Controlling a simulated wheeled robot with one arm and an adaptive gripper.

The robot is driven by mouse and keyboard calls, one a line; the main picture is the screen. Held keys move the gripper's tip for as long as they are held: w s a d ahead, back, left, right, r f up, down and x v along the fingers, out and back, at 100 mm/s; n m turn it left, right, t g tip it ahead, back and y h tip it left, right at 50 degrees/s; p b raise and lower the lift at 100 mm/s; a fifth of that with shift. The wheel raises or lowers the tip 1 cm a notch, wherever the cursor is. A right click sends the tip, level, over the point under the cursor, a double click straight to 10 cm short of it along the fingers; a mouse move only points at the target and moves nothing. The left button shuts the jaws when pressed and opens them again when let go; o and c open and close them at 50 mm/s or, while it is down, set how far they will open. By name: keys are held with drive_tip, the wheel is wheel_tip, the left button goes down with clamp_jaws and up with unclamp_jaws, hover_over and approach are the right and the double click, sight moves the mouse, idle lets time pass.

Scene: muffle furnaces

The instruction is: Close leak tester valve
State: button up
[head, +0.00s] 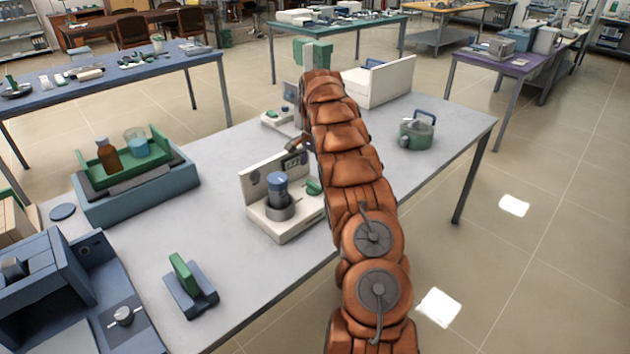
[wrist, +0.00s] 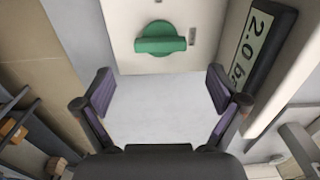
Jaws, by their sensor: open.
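The leak tester (head: 252,186) is a white unit on the grey bench, with a blue-topped part in a grey ring on its base. Its green valve (head: 314,187) sits at the base's right side, beside my arm. In the wrist view, the valve (wrist: 160,45) is a round green knob with a bar lying across the picture. The display (wrist: 264,42) reads "2.0 ba", the rest cut off. My gripper (wrist: 160,84) is open and empty, its fingers spread wide below the valve in the picture and apart from it. In the head view my arm mostly hides the gripper.
A blue tray unit with a green tray (head: 160,148) stands to the left. A green holder (head: 184,272) is near the bench's front. A green pot (head: 416,132) is at the right, with a white box (head: 388,82) behind. Bare bench lies between them.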

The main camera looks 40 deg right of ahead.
sight(314, 188)
drive_tip(key=shift+f+p, duration=0.65)
drive_tip(key=shift+f, duration=2)
drive_tip(key=c, duration=1.1)
